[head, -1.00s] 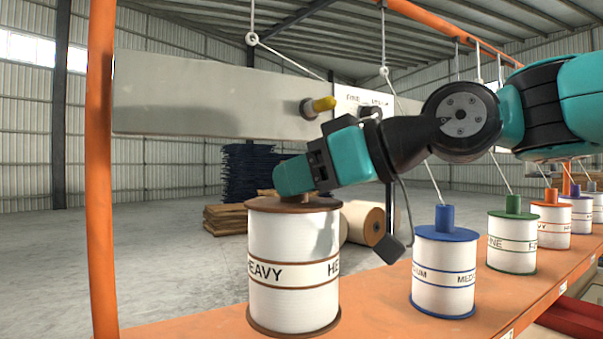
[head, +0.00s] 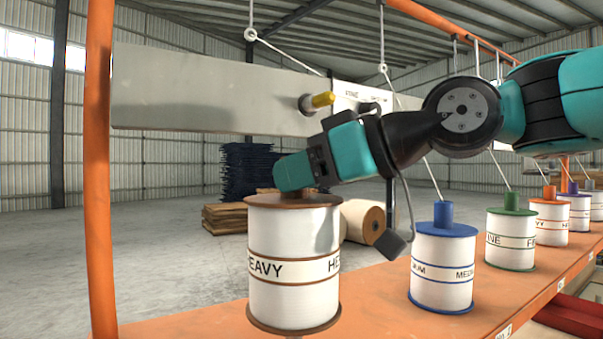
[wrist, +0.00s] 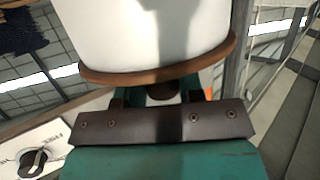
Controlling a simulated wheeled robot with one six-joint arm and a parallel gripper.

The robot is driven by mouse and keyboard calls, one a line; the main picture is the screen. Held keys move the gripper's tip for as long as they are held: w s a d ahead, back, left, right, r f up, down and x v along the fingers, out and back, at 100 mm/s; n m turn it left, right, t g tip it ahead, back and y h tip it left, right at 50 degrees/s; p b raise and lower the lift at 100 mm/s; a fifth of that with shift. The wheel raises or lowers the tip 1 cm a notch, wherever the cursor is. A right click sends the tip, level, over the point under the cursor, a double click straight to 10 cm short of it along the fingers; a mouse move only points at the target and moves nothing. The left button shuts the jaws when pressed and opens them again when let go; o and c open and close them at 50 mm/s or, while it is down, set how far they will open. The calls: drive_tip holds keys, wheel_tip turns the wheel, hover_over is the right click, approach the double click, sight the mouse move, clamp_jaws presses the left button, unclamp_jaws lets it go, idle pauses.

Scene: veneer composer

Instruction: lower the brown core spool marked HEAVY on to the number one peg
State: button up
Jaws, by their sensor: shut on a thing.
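The brown core spool marked HEAVY (head: 294,264) is a white spool with brown rims, upright at the left end of the orange shelf in the head view. My gripper (head: 305,192) is shut on the brown core at its top, coming in from the upper right. In the wrist view the spool's white body and brown rim (wrist: 160,73) fill the upper middle, just beyond my gripper (wrist: 160,93). The number one peg is not visible. I cannot tell whether the spool's lower rim touches the shelf.
A blue-core spool (head: 442,268) and a green-core spool (head: 511,237) stand to the right on the orange shelf (head: 380,318), with several more beyond. An orange post (head: 98,180) rises close on the left. A grey panel (head: 210,92) with a yellow-tipped knob (head: 322,100) is behind my arm.

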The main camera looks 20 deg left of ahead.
sight(302, 238)
drive_tip(key=shift+f+b, duration=2.2)
drive_tip(key=shift+f, duration=0.15)
drive_tip(key=shift+f+b, duration=1.5)
drive_tip(key=shift+b, duration=0.15)
drive_tip(key=o, duration=1.1)
drive_tip(key=shift+c, duration=0.2)
